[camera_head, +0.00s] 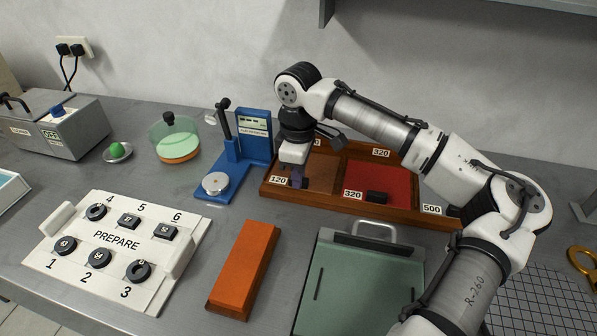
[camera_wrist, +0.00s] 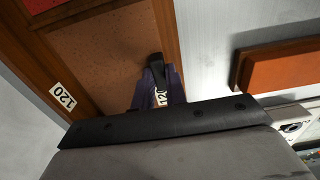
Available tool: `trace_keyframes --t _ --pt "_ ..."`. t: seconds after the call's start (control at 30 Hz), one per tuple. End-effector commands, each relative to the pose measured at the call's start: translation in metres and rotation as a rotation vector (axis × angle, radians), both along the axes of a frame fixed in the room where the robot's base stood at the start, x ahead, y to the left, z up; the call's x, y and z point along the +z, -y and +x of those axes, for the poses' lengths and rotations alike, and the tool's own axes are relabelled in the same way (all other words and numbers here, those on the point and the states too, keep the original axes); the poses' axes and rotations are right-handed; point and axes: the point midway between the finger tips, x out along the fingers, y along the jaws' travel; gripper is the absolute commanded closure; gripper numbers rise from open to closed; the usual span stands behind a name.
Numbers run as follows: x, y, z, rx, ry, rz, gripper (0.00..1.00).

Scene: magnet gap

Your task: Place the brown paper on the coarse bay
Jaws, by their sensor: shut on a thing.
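The brown paper (camera_head: 323,173) lies flat in the left bay of the wooden tray (camera_head: 277,192), and it fills much of the wrist view (camera_wrist: 108,58). The bay's rim carries a 120 label in the wrist view. My gripper (camera_head: 298,183), with purple fingers (camera_wrist: 158,87), is shut on the paper's small black handle (camera_wrist: 155,68), beside a second 120 tag. The paper's edges look to be inside the bay's wooden walls. The arm hides part of the back rim and its label.
A red sheet (camera_head: 385,183) with a black handle lies in the neighbouring 320 bay. A blue gauge stand (camera_head: 240,150) is close on the left. An orange block (camera_head: 244,268) and a green-topped plate (camera_head: 360,280) stand in front. A PREPARE board (camera_head: 120,245) is at left.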

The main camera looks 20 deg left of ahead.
Motion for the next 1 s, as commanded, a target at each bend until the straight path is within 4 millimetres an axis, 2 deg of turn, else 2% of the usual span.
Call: trace_keyframes --t 0.3,0.33,0.5,0.87,1.0 --pt "-0.003 0.0 0.0 0.0 0.0 0.001 1.0" --pt "-0.003 0.0 0.0 0.0 0.001 0.0 0.85" --pt "-0.002 0.0 0.0 0.0 0.001 0.0 0.65" --pt "0.002 0.0 0.0 0.0 0.002 -0.001 0.65" --pt "0.022 -0.001 0.001 0.001 0.003 0.001 0.65"
